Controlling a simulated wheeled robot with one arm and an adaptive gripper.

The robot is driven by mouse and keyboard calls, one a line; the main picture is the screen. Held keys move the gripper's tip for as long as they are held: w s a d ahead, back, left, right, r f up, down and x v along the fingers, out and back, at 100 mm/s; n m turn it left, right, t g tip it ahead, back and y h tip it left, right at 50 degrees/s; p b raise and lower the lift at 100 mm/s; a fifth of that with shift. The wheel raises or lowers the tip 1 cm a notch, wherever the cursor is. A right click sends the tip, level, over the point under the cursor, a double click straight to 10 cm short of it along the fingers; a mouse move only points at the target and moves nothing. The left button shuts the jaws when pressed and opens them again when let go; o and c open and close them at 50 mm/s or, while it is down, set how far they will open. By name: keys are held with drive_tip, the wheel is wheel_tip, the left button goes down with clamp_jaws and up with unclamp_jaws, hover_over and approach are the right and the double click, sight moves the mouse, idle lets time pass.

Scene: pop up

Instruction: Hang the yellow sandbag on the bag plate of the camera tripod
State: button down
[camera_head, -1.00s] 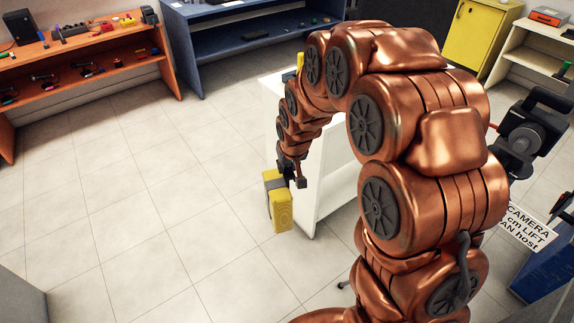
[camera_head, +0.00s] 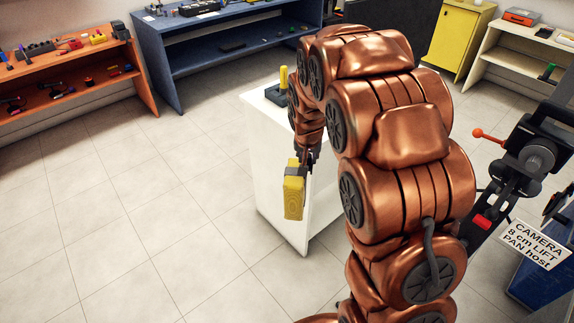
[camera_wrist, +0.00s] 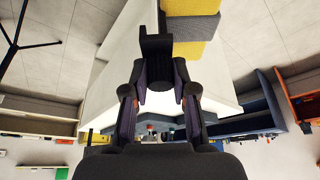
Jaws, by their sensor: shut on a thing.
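The yellow sandbag (camera_head: 293,200) hangs from my gripper (camera_head: 304,158), beside the white table and above the floor. My gripper is shut on its dark top part. In the wrist view, the sandbag (camera_wrist: 190,48) shows yellow with a grey band, just beyond the closed fingers (camera_wrist: 158,80). The camera tripod's black head (camera_head: 535,155), with a red-knobbed handle, stands at the right edge of the head view, behind my arm. I cannot make out its bag plate. Dark thin legs (camera_wrist: 14,45), perhaps the tripod's, show at the wrist view's upper left.
The white table (camera_head: 270,190) stands close beside the sandbag, with a yellow upright object (camera_head: 283,78) on top. An orange shelf (camera_head: 140,85), blue shelf (camera_head: 165,75) and yellow cabinet (camera_head: 455,45) line the back. A label (camera_head: 533,245) hangs at right. Floor at left is clear.

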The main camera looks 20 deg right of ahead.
drive_tip(key=s+d+r+m+g+h+b, duration=0.1)
drive_tip(key=s+d+m+g, duration=0.15)
drive_tip(key=d+m, duration=0.7)
drive_tip(key=s+d+r+m+g+h+b, duration=0.1)
drive_tip(key=s+d+m+g+h+b, duration=0.2)
drive_tip(key=d, duration=1.2)
drive_tip(key=s+d+r+m+g+y, duration=0.2)
drive_tip(key=s+d+m+g+y, duration=0.15)
drive_tip(key=s+d+m, duration=1.05)
drive_tip(key=s+a+f+t+b, duration=0.1)
drive_tip(key=s+a+b, duration=0.1)
drive_tip(key=a, duration=0.6)
drive_tip(key=shift+s+f, duration=0.2)
drive_tip(key=shift+s, duration=0.35)
drive_tip(key=shift+y+b, duration=0.25)
drive_tip(key=shift+b, duration=0.05)
